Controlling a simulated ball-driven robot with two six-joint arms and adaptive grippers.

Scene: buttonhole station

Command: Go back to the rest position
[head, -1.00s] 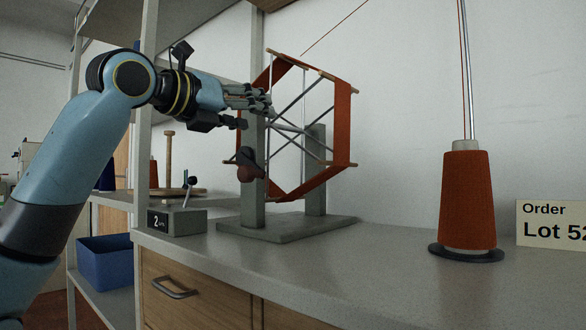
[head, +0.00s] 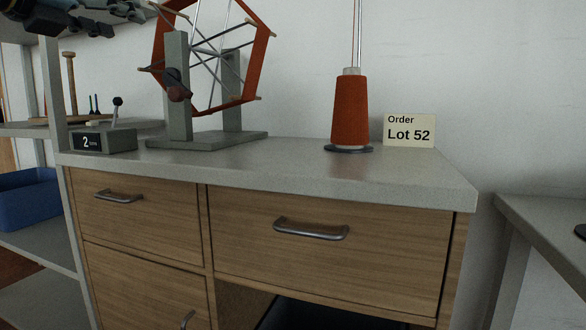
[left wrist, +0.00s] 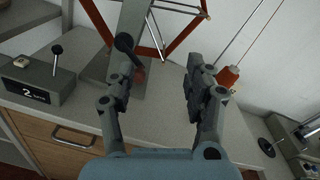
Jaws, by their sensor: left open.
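My left gripper (head: 122,12) is at the top left of the head view, cut off by the picture edge. In the left wrist view its two fingers (left wrist: 158,85) are spread apart with nothing between them. The reel (head: 265,50), wound with a band of orange yarn, stands on its grey stand (head: 178,95). The crank (head: 178,85) with a dark red knob is on the stand's near post. In the left wrist view the crank (left wrist: 128,45) shows beyond and between the fingers, apart from them. My right gripper is in neither view.
An orange yarn cone (head: 351,110) and a "Lot 52" order card (head: 410,130) stand on the grey counter (head: 300,160). A counter box (head: 105,140) reading 2, with a lever, sits left. A blue bin (head: 28,200) is on the left shelf. The counter's front is clear.

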